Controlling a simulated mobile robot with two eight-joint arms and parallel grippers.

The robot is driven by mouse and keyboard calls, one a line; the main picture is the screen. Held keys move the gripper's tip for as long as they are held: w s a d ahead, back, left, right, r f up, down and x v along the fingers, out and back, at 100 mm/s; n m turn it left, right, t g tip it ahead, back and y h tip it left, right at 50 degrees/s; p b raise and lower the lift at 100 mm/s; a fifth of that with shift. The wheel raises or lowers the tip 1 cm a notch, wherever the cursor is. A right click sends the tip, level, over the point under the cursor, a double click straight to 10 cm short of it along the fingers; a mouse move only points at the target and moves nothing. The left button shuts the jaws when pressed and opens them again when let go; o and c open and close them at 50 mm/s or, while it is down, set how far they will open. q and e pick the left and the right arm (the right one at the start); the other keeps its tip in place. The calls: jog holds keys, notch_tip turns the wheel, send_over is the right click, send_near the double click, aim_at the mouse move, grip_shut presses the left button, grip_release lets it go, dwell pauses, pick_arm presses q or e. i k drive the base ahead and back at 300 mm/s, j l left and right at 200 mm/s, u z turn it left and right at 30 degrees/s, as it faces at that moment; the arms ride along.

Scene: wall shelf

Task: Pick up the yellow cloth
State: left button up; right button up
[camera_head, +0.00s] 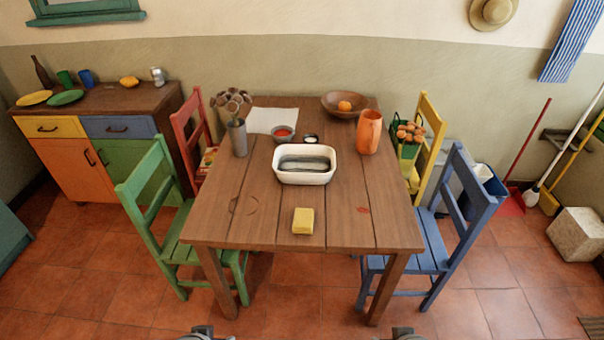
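The yellow cloth (303,221) looks like a small folded block. It lies flat on the wooden table (345,228), close to the near edge and around the middle. Nothing touches it. Only small dark parts of my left gripper (203,332) and my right gripper (406,332) show at the bottom edge of the picture. Both are well short of the table and apart from the cloth. Their fingers are cut off by the frame, so I cannot see whether they are open or shut.
A white basin (304,177) stands behind the cloth. A grey vase (238,138), a red-filled bowl (283,134), an orange pitcher (369,132) and a wooden bowl (338,99) stand farther back. A green chair (150,195) and a blue chair (462,215) flank the table. Its near side is clear.

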aim_at(303, 220)
jog(key=i+j, duration=0.35)
jog(key=i, duration=0.2)
jog(key=i+j+z, duration=0.15)
jog(key=i+j, duration=0.25)
jog(key=i, duration=0.15)
